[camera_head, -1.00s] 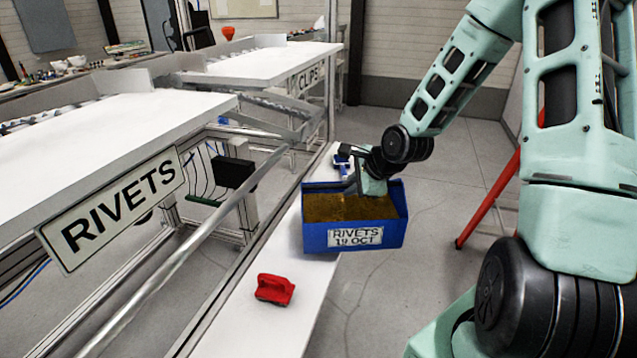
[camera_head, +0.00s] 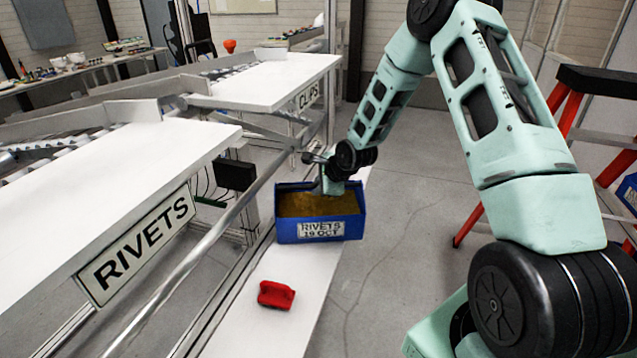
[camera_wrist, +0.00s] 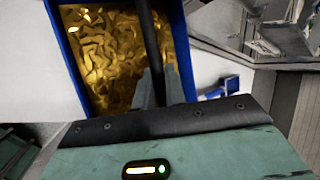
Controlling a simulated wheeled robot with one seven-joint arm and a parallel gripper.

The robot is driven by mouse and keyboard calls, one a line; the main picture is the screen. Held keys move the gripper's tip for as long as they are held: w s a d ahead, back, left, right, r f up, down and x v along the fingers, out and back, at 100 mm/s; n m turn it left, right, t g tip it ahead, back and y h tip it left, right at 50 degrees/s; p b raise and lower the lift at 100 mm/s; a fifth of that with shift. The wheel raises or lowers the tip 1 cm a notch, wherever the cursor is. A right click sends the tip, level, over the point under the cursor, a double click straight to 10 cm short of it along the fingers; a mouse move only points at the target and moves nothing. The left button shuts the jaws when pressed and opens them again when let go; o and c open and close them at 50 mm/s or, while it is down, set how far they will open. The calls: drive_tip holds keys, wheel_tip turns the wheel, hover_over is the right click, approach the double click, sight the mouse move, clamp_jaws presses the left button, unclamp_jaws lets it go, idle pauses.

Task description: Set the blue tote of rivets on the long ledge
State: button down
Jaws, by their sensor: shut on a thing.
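The blue tote (camera_head: 345,228), labelled "RIVETS 19 OCT" and filled with brass-coloured rivets, is at the long white ledge (camera_head: 245,325). It looks upright and mostly over the ledge, its right end near the ledge's right edge. I cannot tell whether its base touches the ledge. My gripper (camera_head: 328,186) reaches down into the tote's top from behind. In the wrist view my gripper (camera_wrist: 157,88) is shut on a dark bar across the tote (camera_wrist: 69,62), seemingly its handle. The rivets beneath show in that view; part of the tote is hidden by my gripper.
A red object (camera_head: 276,295) lies on the ledge in front of the tote. A blue object (camera_wrist: 230,88) lies close beside the tote in the wrist view. White rack shelves, signed RIVETS (camera_head: 140,245) and CLIPS (camera_head: 308,97), stand left. A red-legged stepladder (camera_head: 567,110) stands right.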

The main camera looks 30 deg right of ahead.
drive_tip(key=c, duration=1.5)
unclamp_jaws()
drive_tip(key=shift+f, duration=0.1)
drive_tip(key=shift+o, duration=0.2)
drive_tip(key=shift+s, duration=0.1)
